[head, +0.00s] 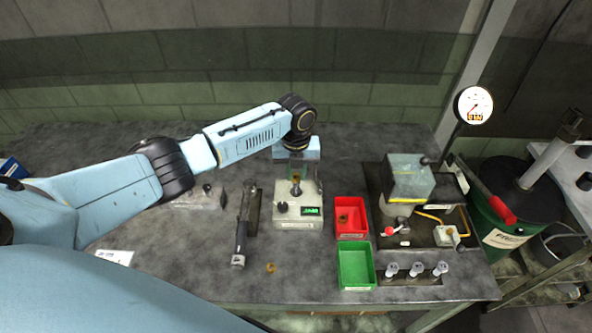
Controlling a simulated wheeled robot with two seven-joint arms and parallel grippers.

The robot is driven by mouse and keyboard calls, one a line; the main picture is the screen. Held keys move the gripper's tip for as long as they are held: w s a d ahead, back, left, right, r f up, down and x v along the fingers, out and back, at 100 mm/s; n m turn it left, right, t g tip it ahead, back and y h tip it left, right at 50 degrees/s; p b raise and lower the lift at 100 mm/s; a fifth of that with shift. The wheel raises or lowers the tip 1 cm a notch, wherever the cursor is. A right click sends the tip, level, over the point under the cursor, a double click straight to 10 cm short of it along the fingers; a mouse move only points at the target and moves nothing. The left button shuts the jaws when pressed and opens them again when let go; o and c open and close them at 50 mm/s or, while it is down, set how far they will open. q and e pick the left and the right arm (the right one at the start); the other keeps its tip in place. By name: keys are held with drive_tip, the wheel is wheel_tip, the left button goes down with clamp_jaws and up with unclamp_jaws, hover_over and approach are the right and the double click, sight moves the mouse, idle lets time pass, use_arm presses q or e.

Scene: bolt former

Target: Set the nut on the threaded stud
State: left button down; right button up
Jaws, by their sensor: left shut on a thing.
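My left gripper (296,172) points down over the pale tester box (298,217) with a green display, in the middle of the table. It is shut on a small brass-coloured nut (296,179), which shows only as a small patch between the fingers. A small dark upright part, perhaps the threaded stud (295,190), shows just below the nut on top of the box. I cannot tell whether nut and stud touch. Another brass-coloured nut (271,267) lies loose on the table in front. My right gripper is not in view.
A torque-wrench-like tool (242,236) lies left of the box. A red bin (351,232) and a green bin (356,267) stand to its right. The table's left front is mostly clear.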

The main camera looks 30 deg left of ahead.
use_arm(q)
drive_tip(key=shift+f, duration=0.3)
drive_tip(key=c, duration=1.2)
unclamp_jaws()
wheel_tip(320, 180, up, 14)
drive_tip(key=shift+f+b, duration=0.25)
drive_tip(key=shift+b, duration=0.15)
drive_tip(key=shift+s+f, duration=0.1)
